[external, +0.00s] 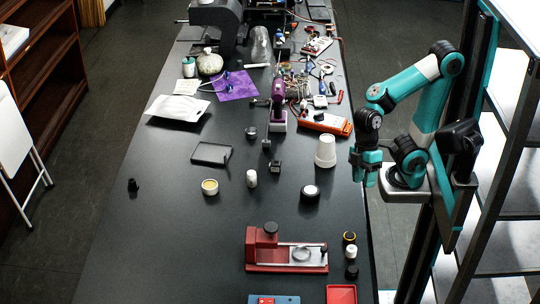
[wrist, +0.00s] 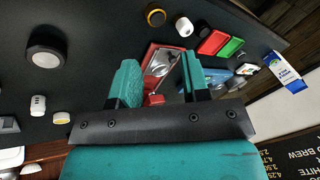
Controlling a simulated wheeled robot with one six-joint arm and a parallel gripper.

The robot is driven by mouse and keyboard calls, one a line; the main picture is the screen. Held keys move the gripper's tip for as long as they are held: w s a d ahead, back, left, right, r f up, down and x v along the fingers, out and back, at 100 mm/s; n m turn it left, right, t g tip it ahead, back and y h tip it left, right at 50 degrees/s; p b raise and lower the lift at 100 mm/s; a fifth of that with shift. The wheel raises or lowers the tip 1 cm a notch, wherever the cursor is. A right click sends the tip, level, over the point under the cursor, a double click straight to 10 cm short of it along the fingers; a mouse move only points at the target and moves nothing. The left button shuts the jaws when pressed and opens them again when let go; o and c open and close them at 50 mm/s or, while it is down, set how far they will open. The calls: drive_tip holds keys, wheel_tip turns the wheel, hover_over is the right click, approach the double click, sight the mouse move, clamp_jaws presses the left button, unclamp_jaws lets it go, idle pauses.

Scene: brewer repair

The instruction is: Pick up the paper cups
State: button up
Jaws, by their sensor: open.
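The white paper cups (external: 325,152) look like an upside-down stack, upright on the right part of the dark table in the external view. My gripper (external: 364,178) hangs to the right of the cups, by the table's right edge, clear of them. In the wrist view its two teal fingers (wrist: 158,80) are apart, with nothing held between them. The cups cannot be made out for sure in the wrist view.
A round dark jar with a white top (external: 310,193) stands just in front of the cups. An orange-and-white device (external: 325,124) lies behind them. A red press-like fixture (external: 262,250) stands nearer the front. The table (external: 170,240) is clear at front left.

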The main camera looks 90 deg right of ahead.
drive_tip(key=o, duration=1)
drive_tip(key=shift+c, duration=0.2)
